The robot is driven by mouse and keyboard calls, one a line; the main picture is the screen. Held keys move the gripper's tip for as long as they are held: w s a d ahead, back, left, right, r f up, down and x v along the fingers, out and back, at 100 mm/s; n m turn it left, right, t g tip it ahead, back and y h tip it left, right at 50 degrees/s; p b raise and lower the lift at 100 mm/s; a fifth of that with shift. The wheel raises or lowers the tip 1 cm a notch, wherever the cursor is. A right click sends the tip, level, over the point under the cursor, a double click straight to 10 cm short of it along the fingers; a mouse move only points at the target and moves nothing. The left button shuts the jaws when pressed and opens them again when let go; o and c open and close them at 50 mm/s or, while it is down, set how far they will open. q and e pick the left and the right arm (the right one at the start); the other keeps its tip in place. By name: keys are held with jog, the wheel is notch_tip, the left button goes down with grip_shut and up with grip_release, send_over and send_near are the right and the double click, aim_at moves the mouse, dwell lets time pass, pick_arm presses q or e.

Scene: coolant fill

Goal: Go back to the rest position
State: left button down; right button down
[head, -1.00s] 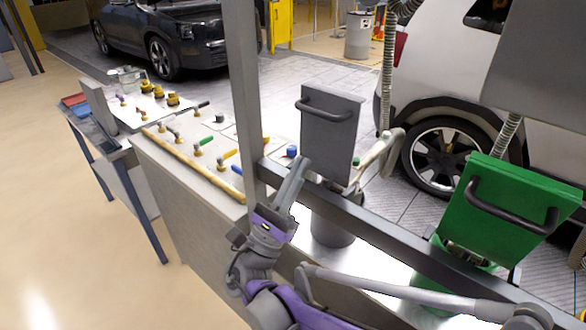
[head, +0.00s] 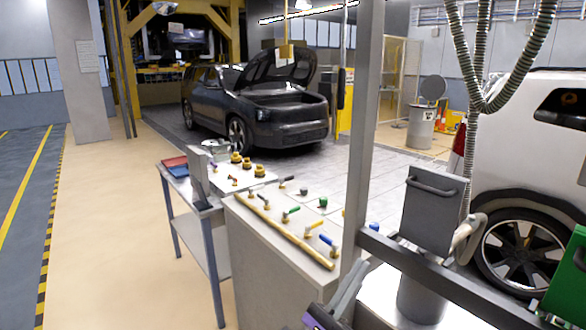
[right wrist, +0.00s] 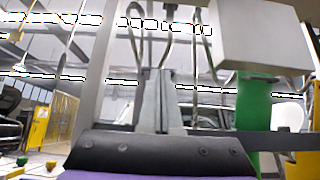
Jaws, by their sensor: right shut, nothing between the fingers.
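My right gripper (head: 354,278) shows at the bottom of the head view, with grey fingers and a purple wrist part, next to the grey post and rail. In the right wrist view its two grey fingers (right wrist: 158,98) point upward and are shut together with nothing between them. The rest of my right arm is out of the head view. My left gripper is not in view.
A workbench (head: 268,292) with coloured valve handles stands beside the grey post (head: 362,130). A grey lidded container (head: 434,212) stands right of it, and part of a green one (head: 570,285) shows. A dark car (head: 262,105) with its hood up is behind. Open floor (head: 110,230) lies left.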

jog(key=s+d+f+m+g+y+p, duration=0.1)
jog(key=d+f+m+g+y, duration=0.45)
jog(key=d, duration=0.85)
jog(key=s+d+f+m+g+y+p, duration=0.1)
jog(key=s+d+f+m+g+y, duration=0.15)
jog(key=f, duration=0.25)
jog(key=s+d+f+m+g+y+p, duration=0.1)
jog(key=s+d+f+m+g+y, duration=0.1)
jog(key=s+f+m, duration=0.3)
jog(key=s+a+f+m+g+y+p, duration=0.1)
jog(key=s+a+f+m+g+y, duration=0.15)
jog(key=s+f+m+y, duration=0.5)
jog(key=s+a+f+m+y, duration=0.1)
jog(key=a+f+m+y, duration=0.1)
jog(key=a, duration=0.2)
jog(key=s+a+f+m+y+p, duration=0.1)
jog(key=a+m+y, duration=0.1)
jog(key=a, duration=0.3)
jog(key=shift+s+a+f+m+t, duration=0.25)
jog(key=shift+f+m+t, duration=0.15)
jog(key=shift+m, duration=0.15)
jog(key=shift+y, duration=0.25)
